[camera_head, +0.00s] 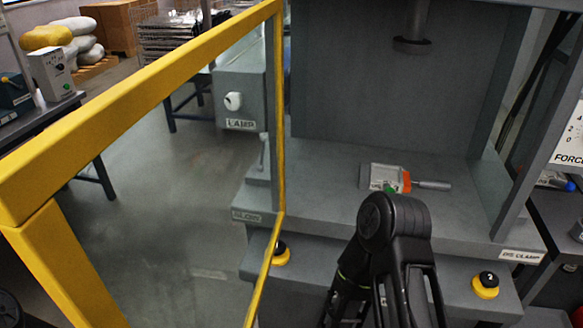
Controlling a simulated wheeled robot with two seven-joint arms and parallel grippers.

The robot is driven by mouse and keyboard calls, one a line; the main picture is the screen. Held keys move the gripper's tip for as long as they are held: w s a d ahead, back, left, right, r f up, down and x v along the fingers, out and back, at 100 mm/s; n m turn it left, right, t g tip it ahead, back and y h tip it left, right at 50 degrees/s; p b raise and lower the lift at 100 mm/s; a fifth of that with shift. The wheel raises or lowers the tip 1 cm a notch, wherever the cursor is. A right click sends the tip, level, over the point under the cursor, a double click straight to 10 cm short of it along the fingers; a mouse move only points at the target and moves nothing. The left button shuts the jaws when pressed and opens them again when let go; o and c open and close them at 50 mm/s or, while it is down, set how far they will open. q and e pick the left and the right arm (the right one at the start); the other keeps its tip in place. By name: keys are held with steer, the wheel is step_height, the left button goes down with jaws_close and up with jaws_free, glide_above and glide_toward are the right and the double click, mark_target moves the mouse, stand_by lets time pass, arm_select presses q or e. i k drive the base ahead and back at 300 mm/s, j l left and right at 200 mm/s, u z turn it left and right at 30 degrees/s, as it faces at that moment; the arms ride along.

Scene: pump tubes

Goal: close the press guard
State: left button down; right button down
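The press guard is a yellow-framed clear panel (140,95). It stands swung open toward me on the left, its far upright beside the press's left column and its near edge close to the camera. The front of the press (345,60) is uncovered. My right gripper (393,213) is black and low in front of the press table, right of the guard and apart from it. Its fingertips look closed together with nothing between them. A dark rounded shape in the bottom left corner may be part of my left gripper (10,308); its fingers cannot be made out.
A small fixture with an orange part (405,180) lies on the press table (320,180) under the ram (412,46). Yellow-and-black buttons (281,253) (486,285) are on the press front. A bench with a control box (52,75) stands at left. Floor shows through the guard.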

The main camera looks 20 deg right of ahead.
mark_target(32, 220)
steer(key=i+j+z, duration=0.1)
steer(key=j+z, duration=0.15)
steer(key=z, duration=0.15)
steer(key=i+j+z, duration=0.1)
steer(key=j+z, duration=0.5)
steer(key=z, duration=0.2)
steer(key=j+z, duration=0.35)
steer(key=k, duration=0.7)
steer(key=z, duration=1.1)
steer(key=j+z, duration=0.15)
steer(key=k+j, duration=0.1)
steer(key=j, duration=0.3)
steer(key=k+j, duration=0.15)
steer(key=j, duration=0.3)
steer(key=k+j, duration=0.1)
steer(key=j, duration=0.3)
steer(key=k+j, duration=0.1)
steer(key=j, duration=0.3)
steer(key=k+j, duration=0.15)
steer(key=j, duration=0.3)
steer(key=k+j, duration=0.1)
steer(key=j, duration=0.3)
steer(key=k+j, duration=0.1)
steer(key=j, duration=0.3)
